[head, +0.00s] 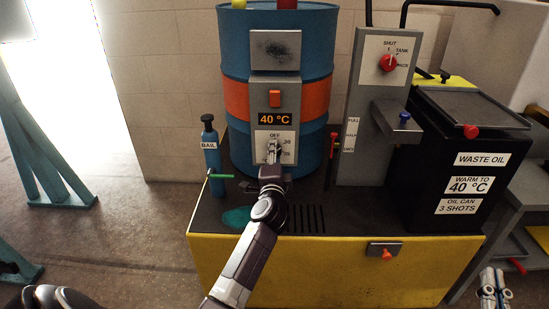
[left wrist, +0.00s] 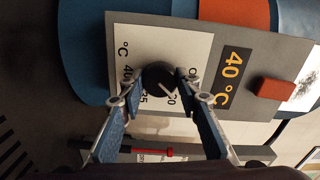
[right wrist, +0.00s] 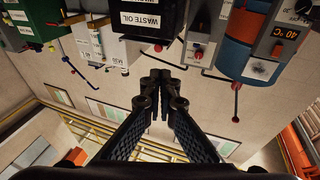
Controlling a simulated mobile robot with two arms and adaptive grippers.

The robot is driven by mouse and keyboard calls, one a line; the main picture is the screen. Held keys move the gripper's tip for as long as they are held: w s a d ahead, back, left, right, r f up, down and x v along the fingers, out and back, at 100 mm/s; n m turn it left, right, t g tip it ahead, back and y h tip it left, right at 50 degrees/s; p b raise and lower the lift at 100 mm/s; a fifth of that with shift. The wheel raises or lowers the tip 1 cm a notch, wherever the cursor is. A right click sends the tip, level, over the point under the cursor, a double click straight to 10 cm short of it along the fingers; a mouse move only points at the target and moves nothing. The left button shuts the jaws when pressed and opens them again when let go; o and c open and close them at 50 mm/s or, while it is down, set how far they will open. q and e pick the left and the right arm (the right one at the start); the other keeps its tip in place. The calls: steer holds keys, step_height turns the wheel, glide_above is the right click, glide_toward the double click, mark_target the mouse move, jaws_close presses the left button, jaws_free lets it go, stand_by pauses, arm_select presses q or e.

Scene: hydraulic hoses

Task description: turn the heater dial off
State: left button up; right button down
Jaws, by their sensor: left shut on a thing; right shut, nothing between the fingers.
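The heater dial (left wrist: 158,76) is a dark round knob on a white scale plate (head: 284,141) marked OFF and with temperature numbers. The plate is on the grey heater panel of the blue drum (head: 232,45). In the left wrist view the dial's white mark appears to point close to 20. The panel's display (head: 275,119) reads 40 °C, with an orange switch (head: 275,98) above it. My left gripper (head: 273,153) is shut on the dial, one finger on each side, and hides most of it in the head view. My right gripper (head: 494,287) is shut and empty, away at the lower right.
A blue bottle labelled BAIL (head: 210,160) stands left of the drum. A grey post (head: 370,110) with a red selector knob (head: 387,63) stands right of it. A black waste oil tank (head: 430,170) is further right. The yellow bench front (head: 330,280) is below.

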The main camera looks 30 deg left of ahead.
mark_target(275, 120)
arm_select(q)
steer(key=shift+f+n+b, duration=0.15)
steer(key=shift+n+b, duration=0.6)
steer(key=shift+n, duration=3.45)
arm_select(e)
steer(key=s+r+t+y, duration=0.1)
steer(key=s+r+t, duration=0.3)
steer(key=r, duration=0.4)
steer(key=shift+r+t+y, duration=0.3)
steer(key=shift+t, duration=0.1)
arm_select(q)
steer(key=o, duration=1.2)
steer(key=shift+c, duration=0.2)
arm_select(e)
steer(key=shift+r, duration=0.1)
arm_select(q)
step_height(275, 120, up, 10)
steer(key=shift+r, duration=0.1)
